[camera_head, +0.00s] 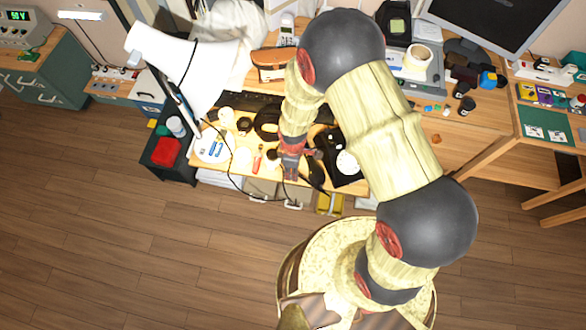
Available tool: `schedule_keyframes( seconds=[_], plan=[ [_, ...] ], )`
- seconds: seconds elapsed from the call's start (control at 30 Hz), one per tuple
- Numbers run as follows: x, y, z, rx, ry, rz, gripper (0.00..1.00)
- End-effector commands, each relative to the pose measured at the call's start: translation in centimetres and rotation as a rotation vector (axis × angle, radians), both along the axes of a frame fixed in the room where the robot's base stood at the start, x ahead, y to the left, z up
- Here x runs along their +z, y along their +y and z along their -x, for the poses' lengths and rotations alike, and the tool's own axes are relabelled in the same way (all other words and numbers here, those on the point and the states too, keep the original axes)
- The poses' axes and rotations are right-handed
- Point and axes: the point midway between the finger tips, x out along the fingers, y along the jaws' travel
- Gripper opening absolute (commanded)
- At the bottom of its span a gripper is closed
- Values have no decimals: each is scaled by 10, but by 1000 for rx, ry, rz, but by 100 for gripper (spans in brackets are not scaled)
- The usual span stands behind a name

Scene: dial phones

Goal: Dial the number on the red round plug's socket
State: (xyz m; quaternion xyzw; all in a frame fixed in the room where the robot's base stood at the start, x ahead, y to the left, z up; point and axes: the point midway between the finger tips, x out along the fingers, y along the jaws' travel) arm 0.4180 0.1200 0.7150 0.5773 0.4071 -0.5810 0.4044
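A black phone with a round white dial (346,162) sits on the lit lower desk surface, partly hidden by my arm. A dark handset shape (315,174) lies to the left of the dial, at the desk's front edge. My gripper (291,172) points down over that edge, left of the handset; I cannot tell whether it touches anything or how far its fingers are apart. A white cordless phone (287,28) stands at the back. A power strip (108,76) with small plugs lies at the far left. The plugs' colours and any numbers are too small to read.
A large white lamp shade (180,62) stands left of my arm. A white plate (211,146) and small items crowd the lower desk surface. A monitor (490,28) and a tape roll (418,57) are at right. The wooden floor (130,250) in front is clear.

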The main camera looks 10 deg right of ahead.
Motion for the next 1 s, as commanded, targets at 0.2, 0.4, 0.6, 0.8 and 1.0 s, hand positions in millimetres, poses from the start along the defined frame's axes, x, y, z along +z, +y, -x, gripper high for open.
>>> schedule_keyframes(
  seconds=[0.2, 0.4, 0.6, 0.8, 1.0],
  plan=[
    [1, 0, 0, 0, 0, 0, 33],
    [19, 0, -1, 0, -3, -1, 33],
    [60, 1, -2, 0, -6, -1, 33],
    [97, 0, -2, 0, -4, -1, 33],
    [116, 0, -1, 0, -1, -1, 33]
  ],
)
